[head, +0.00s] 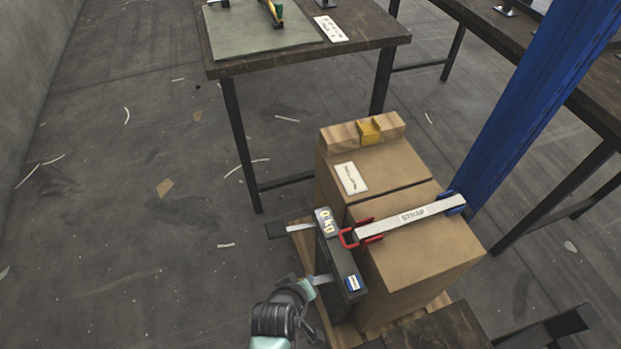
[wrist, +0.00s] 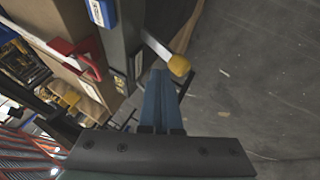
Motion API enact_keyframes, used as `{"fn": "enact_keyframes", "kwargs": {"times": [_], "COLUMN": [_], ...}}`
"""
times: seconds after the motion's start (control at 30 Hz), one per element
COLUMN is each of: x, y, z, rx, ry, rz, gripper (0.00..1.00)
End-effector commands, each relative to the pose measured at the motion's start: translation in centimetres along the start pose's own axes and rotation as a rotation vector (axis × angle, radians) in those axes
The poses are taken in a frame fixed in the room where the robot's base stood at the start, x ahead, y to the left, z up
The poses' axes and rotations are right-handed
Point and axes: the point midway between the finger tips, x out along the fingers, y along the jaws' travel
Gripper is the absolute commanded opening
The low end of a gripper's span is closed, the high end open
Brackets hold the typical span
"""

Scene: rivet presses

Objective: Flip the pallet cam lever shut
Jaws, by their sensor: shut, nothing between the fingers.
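The cam lever (head: 322,280) is a pale metal bar that sticks out from the side of a dark upright post (head: 335,250) at the pallet. In the wrist view the lever (wrist: 157,46) ends in a yellow knob (wrist: 179,65). My gripper (head: 308,288) is at the lever's outer end in the head view, and hides the knob there. In the wrist view my gripper's blue fingers (wrist: 160,74) are together and empty, with their tips close beside the bar and knob. I cannot tell whether they touch it.
Cardboard boxes (head: 425,250) with a white strap (head: 410,216) and red buckle (head: 360,234) stand right of the post. Another flat bar (head: 300,228) sticks out left, farther back. A blue upright (head: 530,100) and a table (head: 375,30) stand behind.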

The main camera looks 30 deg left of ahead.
Motion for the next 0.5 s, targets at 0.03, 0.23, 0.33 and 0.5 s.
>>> {"fn": "enact_keyframes", "kwargs": {"times": [0.03,0.23,0.33,0.5], "x": [0.1,0.6,0.7,0.9], "y": [-0.4,-1.4,-1.8,-2.2], "z": [0.0,0.2,0.3,0.4], "rx": [-0.001,-0.001,0.000,0.000], "ry": [0.000,-0.001,-0.001,-0.003], "rz": [-0.002,-0.002,-0.003,-0.005], "gripper": [0.00,0.00,0.00,0.00]}}
